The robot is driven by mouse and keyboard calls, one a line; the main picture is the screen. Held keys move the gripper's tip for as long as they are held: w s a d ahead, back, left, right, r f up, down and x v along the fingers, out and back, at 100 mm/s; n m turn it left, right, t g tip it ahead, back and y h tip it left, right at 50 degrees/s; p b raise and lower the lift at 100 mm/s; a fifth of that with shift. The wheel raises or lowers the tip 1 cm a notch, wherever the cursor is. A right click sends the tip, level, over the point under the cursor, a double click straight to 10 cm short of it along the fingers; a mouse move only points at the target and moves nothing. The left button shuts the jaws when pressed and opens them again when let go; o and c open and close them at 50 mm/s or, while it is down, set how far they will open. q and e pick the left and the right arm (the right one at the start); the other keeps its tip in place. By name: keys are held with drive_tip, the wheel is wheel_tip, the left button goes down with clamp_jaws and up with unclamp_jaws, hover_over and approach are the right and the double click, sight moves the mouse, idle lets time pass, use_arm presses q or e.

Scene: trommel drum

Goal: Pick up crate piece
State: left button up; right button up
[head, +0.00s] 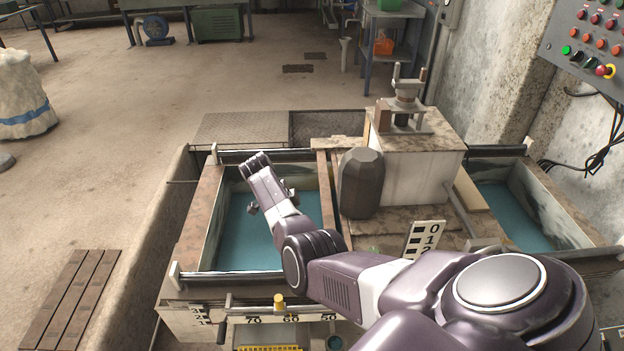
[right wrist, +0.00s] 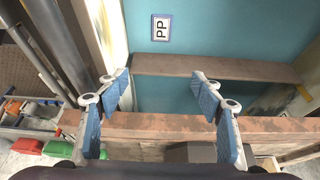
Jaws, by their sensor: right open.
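No piece that I can clearly tell as the crate piece shows in either view. My right gripper (head: 270,197) hangs over the left water-filled compartment of the tank (head: 198,225) in the head view. In the right wrist view my right gripper (right wrist: 160,90) has its two blue-padded fingers spread wide, with nothing between them. My arm hides part of the compartment in the head view. My left gripper is not in view.
A brown ledge (right wrist: 215,68) crosses the right wrist view beyond the fingers. A dark faceted block (head: 361,183) and a pale housing (head: 418,165) stand right of the compartment. A number board (head: 424,238) is near my arm. Open floor lies left, with a slatted board (head: 68,300).

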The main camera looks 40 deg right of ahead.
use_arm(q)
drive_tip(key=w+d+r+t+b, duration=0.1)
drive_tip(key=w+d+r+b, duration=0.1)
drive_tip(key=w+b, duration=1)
use_arm(e)
drive_tip(key=f, duration=0.7)
drive_tip(key=f+b, duration=0.1)
drive_tip(key=f, duration=0.6)
drive_tip(key=shift+w+d+f, duration=0.1)
drive_tip(key=shift+w+d, duration=0.05)
drive_tip(key=shift+w, duration=0.05)
drive_tip(key=shift+b+x, duration=0.35)
drive_tip(key=shift+x, duration=0.5)
drive_tip(key=x, duration=0.3)
drive_tip(key=b+x, duration=0.1)
drive_tip(key=x, duration=0.1)
drive_tip(key=shift+s+d, duration=0.1)
drive_tip(key=shift+s, duration=0.25)
drive_tip(key=shift+s+d+f, duration=0.1)
drive_tip(key=shift+d+f, duration=0.05)
drive_tip(key=shift+f, duration=0.4)
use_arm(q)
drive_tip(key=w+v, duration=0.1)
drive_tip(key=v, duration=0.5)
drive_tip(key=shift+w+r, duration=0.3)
use_arm(e)
drive_tip(key=c, duration=1.2)
